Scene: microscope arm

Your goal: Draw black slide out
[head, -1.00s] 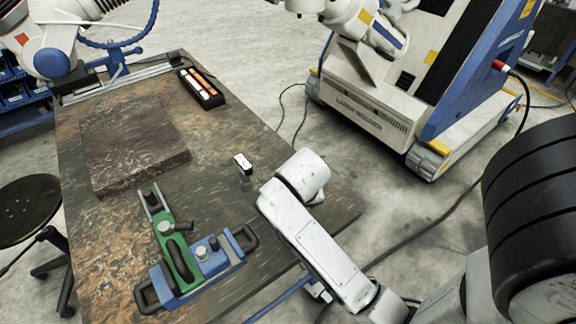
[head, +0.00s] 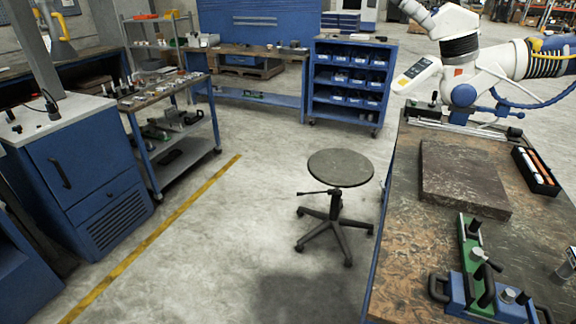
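No part that I can surely name as the black slide shows. A green and blue fixture (head: 483,277) with dark knobs and black handles lies on the table at the lower right; its lower edge is cut off. A white jointed arm (head: 466,75) with black ribbed sleeves and a blue joint stands at the far end of the table, over a metal rail (head: 462,128). A dark part (head: 420,103) sits by that rail. My gripper is not in view.
The table (head: 405,275) bears a dark stone slab (head: 462,178) and a black tray (head: 535,172) of rods. A round stool (head: 340,167) stands left of it. A blue cabinet (head: 85,175) and a trolley (head: 178,140) are at left.

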